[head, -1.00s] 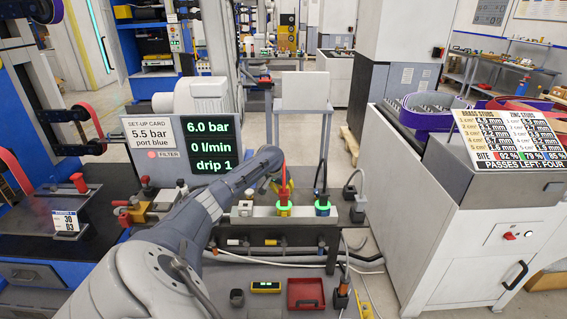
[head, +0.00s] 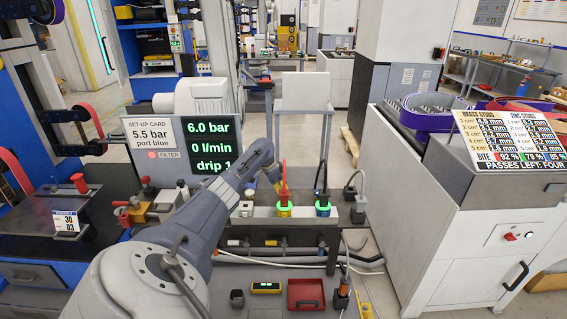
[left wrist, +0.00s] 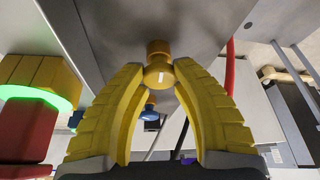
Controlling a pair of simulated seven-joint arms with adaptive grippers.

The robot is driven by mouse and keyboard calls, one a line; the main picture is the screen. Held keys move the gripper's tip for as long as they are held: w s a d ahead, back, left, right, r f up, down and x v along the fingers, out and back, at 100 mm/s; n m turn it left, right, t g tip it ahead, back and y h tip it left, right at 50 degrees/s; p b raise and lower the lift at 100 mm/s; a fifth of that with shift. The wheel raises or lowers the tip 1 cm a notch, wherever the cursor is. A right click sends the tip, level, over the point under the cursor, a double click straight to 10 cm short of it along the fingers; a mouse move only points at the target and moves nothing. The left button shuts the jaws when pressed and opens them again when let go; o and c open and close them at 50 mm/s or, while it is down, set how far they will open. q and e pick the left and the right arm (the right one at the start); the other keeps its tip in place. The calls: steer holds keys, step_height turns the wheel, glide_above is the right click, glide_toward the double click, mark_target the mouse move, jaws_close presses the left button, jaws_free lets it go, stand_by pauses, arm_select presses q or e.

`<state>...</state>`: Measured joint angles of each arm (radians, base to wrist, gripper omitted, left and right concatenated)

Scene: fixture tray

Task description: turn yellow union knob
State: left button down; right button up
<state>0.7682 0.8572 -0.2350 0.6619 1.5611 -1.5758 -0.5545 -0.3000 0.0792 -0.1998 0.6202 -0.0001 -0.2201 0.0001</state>
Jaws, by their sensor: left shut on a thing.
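In the left wrist view, a small yellow knob (left wrist: 157,50) with a rounded body and a white mark sits between the two yellow fingertips of my left gripper (left wrist: 160,73). The fingers are closed on it from both sides. In the head view my left arm reaches in from the lower left, and my left gripper (head: 278,186) is small at its end, close above the fittings block. The knob cannot be told apart there. A yellow fitting (head: 284,211) with a glowing green ring and red hose stands beside the gripper. My right gripper is in neither view.
A blue fitting (head: 322,209) with a green ring and dark hose stands to the right. A screen (head: 208,146) reads 6.0 bar, 0 l/min, drip 1. A set-up card (head: 154,134) reads 5.5 bar, port blue. A red tray (head: 306,294) lies in front.

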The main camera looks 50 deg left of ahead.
arm_select(q)
steer(key=shift+m, duration=0.3)
stand_by(0.4)
steer(key=c, duration=0.9)
jaws_free()
steer(key=shift+r, duration=0.1)
steer(key=v, duration=1.1)
steer(key=shift+a+r, duration=0.15)
steer(key=shift+r, duration=0.2)
steer(key=shift+s, duration=0.1)
